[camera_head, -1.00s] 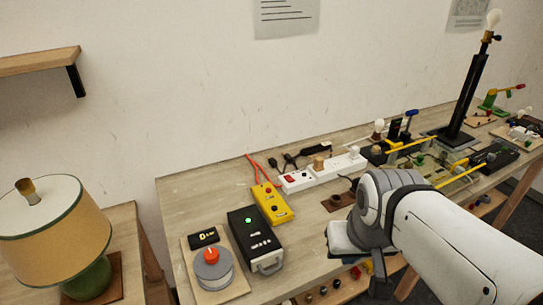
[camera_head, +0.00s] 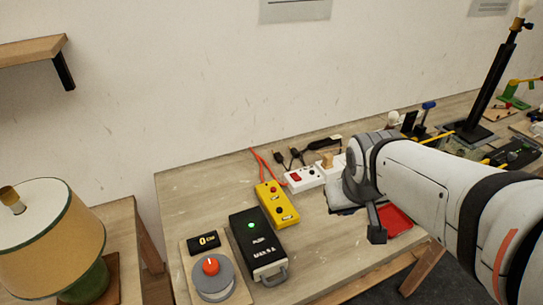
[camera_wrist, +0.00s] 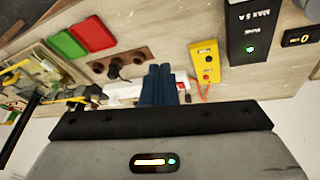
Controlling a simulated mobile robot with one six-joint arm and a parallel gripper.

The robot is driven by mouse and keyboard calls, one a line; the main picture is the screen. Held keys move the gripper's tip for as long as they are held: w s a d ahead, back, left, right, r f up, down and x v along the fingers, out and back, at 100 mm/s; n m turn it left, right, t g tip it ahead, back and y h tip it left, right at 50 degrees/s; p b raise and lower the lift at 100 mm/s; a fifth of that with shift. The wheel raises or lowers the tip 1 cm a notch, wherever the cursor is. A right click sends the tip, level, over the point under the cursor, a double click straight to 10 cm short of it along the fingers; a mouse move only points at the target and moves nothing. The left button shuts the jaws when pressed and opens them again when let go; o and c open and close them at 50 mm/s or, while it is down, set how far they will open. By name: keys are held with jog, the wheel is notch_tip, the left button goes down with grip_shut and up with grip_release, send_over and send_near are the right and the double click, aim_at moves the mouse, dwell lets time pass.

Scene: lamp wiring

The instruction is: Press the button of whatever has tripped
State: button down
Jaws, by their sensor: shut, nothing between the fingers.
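A black box (camera_head: 258,246) marked "PUSH" and "MAX 5 A" has a lit green light and a grey handle. A yellow box (camera_head: 276,204) beside it carries a red button and dark round parts. Behind it is a white power strip (camera_head: 303,179) with a red switch and a small dark button; my arm covers its right end. In the wrist view, my gripper (camera_wrist: 158,85) is shut and empty, its dark fingers in front of the power strip (camera_wrist: 122,91). The yellow box (camera_wrist: 204,63) and black box (camera_wrist: 251,30) are to their right. In the head view my arm hides the fingertips.
An orange-knobbed dial (camera_head: 212,276) and a small display (camera_head: 203,243) stand left of the black box. Black plugs (camera_head: 296,157) lie behind the strip. Red tray (camera_head: 397,219) is under my arm. A shaded lamp (camera_head: 45,240) stands far left. Bare tabletop lies left of the yellow box.

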jog(key=w+n+t+p, duration=0.2)
jog(key=w+n+p, duration=0.15)
jog(key=w, duration=1.05)
jog(key=n+t+y+p, duration=0.1)
jog(key=n+y+p, duration=0.4)
jog(key=n, duration=0.6)
send_over(274, 190)
notch_tip(274, 190, down, 10)
jog(key=y, duration=0.1)
jog(key=shift+s+d+f+b, duration=0.2)
jog(key=shift+s+d+b, duration=0.1)
jog(key=shift+s+b, duration=0.05)
jog(key=shift+f, duration=0.1)
notch_tip(274, 190, down, 9)
jog(key=b, duration=0.8)
jog(key=shift+r, duration=0.2)
